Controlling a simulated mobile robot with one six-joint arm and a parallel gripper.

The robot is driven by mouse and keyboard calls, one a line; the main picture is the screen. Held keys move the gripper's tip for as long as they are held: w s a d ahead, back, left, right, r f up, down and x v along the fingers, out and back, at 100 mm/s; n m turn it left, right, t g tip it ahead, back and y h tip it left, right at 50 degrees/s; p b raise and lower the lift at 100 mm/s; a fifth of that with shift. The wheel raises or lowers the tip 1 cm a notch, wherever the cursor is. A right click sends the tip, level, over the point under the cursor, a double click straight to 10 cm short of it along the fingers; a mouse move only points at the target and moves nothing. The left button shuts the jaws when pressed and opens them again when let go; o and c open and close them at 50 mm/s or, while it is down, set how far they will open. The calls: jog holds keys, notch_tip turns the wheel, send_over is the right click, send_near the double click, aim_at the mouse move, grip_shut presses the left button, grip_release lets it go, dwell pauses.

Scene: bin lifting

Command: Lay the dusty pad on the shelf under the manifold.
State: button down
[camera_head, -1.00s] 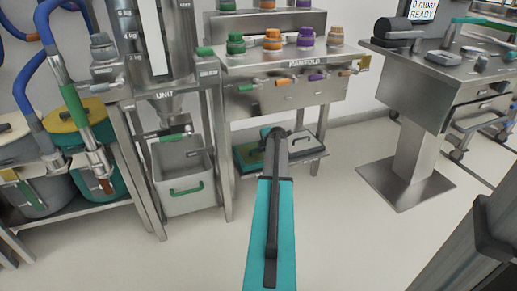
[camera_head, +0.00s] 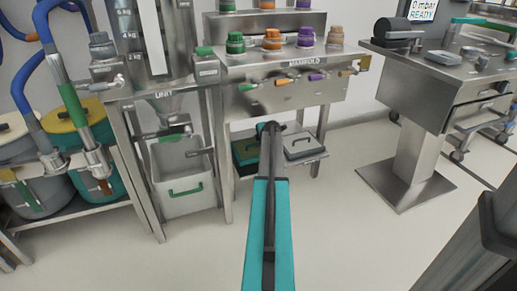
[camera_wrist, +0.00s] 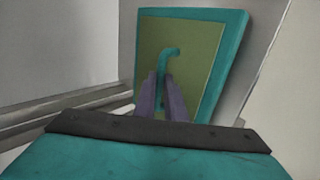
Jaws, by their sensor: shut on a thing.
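The dusty pad (camera_wrist: 205,80) fills the middle of the wrist view. It has an olive-brown face, a teal rim and a bent teal handle (camera_wrist: 170,51). The two grey-purple fingers of my gripper (camera_wrist: 161,95) are closed at this handle. In the head view, a dark olive pad with teal edges (camera_head: 246,153) shows under the manifold (camera_head: 285,95), left of my arm. My arm hides its right side and the gripper there. I cannot tell whether the pad touches the shelf.
A pale grey pad with a dark handle (camera_head: 304,149) lies right of my arm under the manifold. The manifold's legs flank this space. A grey bin with a green handle (camera_head: 185,172) stands to the left. The floor in front is clear.

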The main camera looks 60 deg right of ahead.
aim_at(258, 149)
jog(key=shift+w+d+f+b, duration=0.1)
jog(key=shift+f+b, duration=0.35)
jog(key=shift+f, duration=0.45)
jog(key=shift+w+d+f+b, duration=0.1)
jog(key=shift+f+b, duration=0.3)
jog(key=shift+f, duration=0.45)
jog(key=c, duration=1.8)
grip_release()
jog(key=shift+a, duration=0.1)
jog(key=shift+p+v, duration=1.6)
jog(key=shift+v, duration=4.4)
